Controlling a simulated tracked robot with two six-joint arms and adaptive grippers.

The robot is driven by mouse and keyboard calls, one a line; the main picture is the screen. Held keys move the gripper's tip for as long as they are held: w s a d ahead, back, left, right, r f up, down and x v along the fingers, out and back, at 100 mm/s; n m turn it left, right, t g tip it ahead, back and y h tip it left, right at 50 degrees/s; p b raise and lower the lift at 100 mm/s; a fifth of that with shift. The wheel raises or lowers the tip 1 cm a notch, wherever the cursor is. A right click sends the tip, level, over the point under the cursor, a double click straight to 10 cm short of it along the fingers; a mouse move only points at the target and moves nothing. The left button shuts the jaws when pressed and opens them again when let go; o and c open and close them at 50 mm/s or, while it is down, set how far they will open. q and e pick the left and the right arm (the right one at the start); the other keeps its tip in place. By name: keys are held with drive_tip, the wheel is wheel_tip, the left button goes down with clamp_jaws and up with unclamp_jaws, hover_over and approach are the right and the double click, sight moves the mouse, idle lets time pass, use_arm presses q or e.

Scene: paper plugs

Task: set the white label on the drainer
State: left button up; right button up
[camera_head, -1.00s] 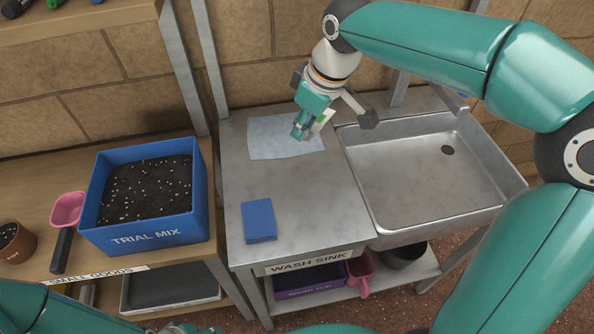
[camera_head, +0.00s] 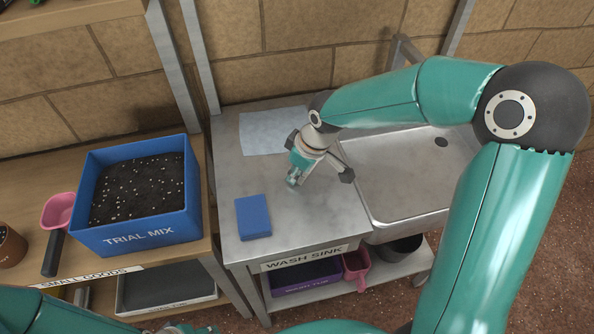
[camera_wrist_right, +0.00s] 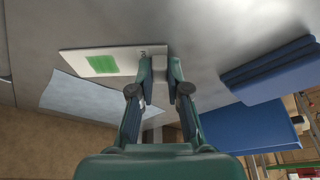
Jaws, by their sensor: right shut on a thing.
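My right gripper (camera_head: 293,182) is low over the bare steel drainer (camera_head: 310,215), left of the sink basin. In the wrist view my right gripper (camera_wrist_right: 160,66) is shut on one end of the white label (camera_wrist_right: 128,55), a flat piece with a green patch. The label juts out to the left of the fingertips, close to the steel; I cannot tell whether it touches. In the head view the label is hidden behind the gripper. Only teal parts of my left arm show at the bottom edge; its gripper is out of view.
A blue block (camera_head: 253,217) lies on the steel left of the gripper. A pale blue cloth (camera_head: 268,132) lies behind. The basin (camera_head: 400,180) is to the right. A blue soil bin (camera_head: 140,235) stands on the wooden shelf at left. Steel in front of the gripper is clear.

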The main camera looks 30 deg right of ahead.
drive_tip(key=o, duration=0.7)
drive_tip(key=shift+o, duration=0.2)
drive_tip(key=v, duration=1.2)
